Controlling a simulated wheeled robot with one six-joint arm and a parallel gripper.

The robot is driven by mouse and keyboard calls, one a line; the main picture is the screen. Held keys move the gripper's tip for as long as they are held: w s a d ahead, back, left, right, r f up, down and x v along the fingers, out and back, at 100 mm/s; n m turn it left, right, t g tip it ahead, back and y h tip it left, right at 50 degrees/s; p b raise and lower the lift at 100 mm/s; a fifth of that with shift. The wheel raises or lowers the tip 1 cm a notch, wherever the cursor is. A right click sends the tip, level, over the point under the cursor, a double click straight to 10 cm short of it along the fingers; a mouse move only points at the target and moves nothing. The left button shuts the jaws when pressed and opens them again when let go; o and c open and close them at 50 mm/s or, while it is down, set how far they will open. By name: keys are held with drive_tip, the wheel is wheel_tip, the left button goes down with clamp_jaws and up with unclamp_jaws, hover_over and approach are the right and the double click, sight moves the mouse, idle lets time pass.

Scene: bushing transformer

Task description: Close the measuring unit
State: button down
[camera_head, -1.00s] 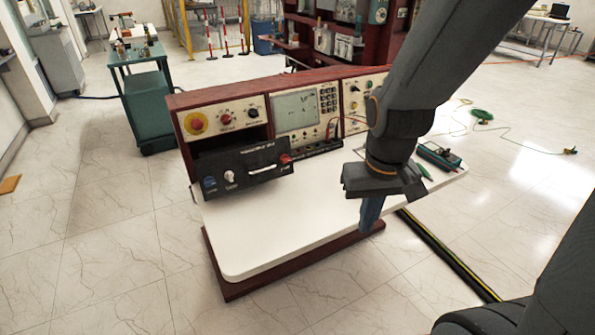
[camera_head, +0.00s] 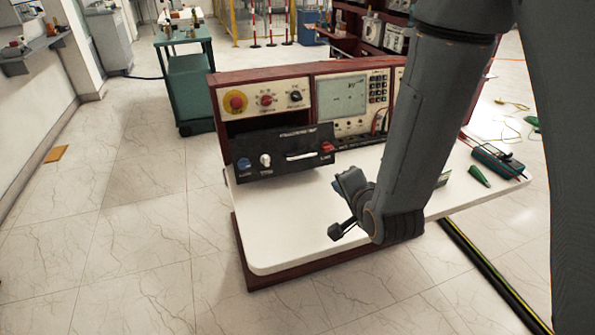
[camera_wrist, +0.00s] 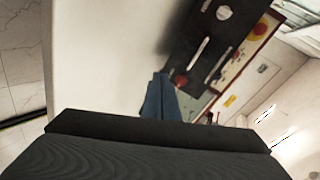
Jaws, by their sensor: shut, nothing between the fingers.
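The measuring unit (camera_head: 285,153) is a black drawer-like panel with knobs and a white handle. It sticks out of the left bay of the wooden bench console, over the white tabletop. The wrist view shows its black front (camera_wrist: 207,38) tilted at the top, with the white handle bar. My gripper (camera_head: 345,183) is above the tabletop, to the right of the unit and apart from it in the head view. Its blue-grey fingers (camera_wrist: 160,98) look closed together, with nothing held. My wrist hides part of the tabletop.
A multimeter (camera_head: 498,162) and a green clip (camera_head: 479,176) lie at the tabletop's right end. The tabletop (camera_head: 275,225) in front of the unit is clear. A green cart (camera_head: 190,90) stands behind left.

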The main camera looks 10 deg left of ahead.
drive_tip(key=s+a+m+t+y+b, duration=0.1)
drive_tip(key=a+m+t+y, duration=0.15)
drive_tip(key=a, duration=0.35)
drive_tip(key=p+x, duration=0.2)
drive_tip(key=x, duration=1.1)
drive_tip(key=shift+a+g+p, duration=0.35)
drive_tip(key=shift+a, duration=0.1)
drive_tip(key=shift+w, duration=0.15)
